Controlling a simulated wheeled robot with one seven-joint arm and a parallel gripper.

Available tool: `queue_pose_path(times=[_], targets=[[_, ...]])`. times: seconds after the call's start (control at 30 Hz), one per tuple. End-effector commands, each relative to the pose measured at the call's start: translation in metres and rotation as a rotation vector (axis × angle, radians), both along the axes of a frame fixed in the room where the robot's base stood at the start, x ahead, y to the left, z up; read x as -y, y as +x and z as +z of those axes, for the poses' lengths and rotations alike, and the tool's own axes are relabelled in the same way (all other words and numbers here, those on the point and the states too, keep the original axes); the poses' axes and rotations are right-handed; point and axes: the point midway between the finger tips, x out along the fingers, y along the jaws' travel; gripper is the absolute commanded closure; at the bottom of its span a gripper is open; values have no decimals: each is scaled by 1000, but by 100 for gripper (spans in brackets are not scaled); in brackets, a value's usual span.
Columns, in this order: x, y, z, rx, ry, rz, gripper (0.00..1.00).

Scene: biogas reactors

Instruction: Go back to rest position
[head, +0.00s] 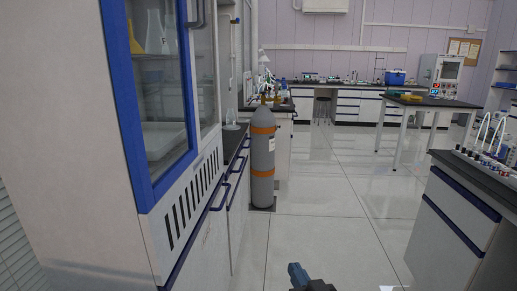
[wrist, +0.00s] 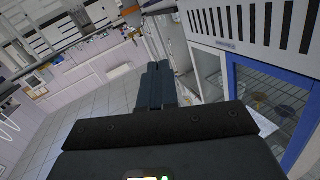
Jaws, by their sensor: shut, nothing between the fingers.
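My gripper shows at the bottom edge of the head view (head: 298,272), low over the floor and only partly in frame. In the wrist view its two dark fingers (wrist: 157,85) lie together, shut, with nothing between them. The gripper touches nothing that I can see. Most of my arm is outside the head view.
A tall cabinet with a blue-framed glass door (head: 160,95) stands close on the left. A grey gas cylinder (head: 262,150) with orange bands stands ahead. A bench (head: 460,205) is at right, and a table (head: 428,102) stands farther back. The tiled floor (head: 325,215) between is clear.

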Motion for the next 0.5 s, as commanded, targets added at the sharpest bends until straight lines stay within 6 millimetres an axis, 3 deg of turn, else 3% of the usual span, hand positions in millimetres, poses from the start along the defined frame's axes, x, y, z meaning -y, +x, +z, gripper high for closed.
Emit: queue_pose_path(times=[0.03, 0.2, 0.5], targets=[[6, -24, -14, -16, 3, -14, 100], [28, -97, -41, -43, 4, -63, 100], [65, -225, -55, -86, -25, -141, 100]])
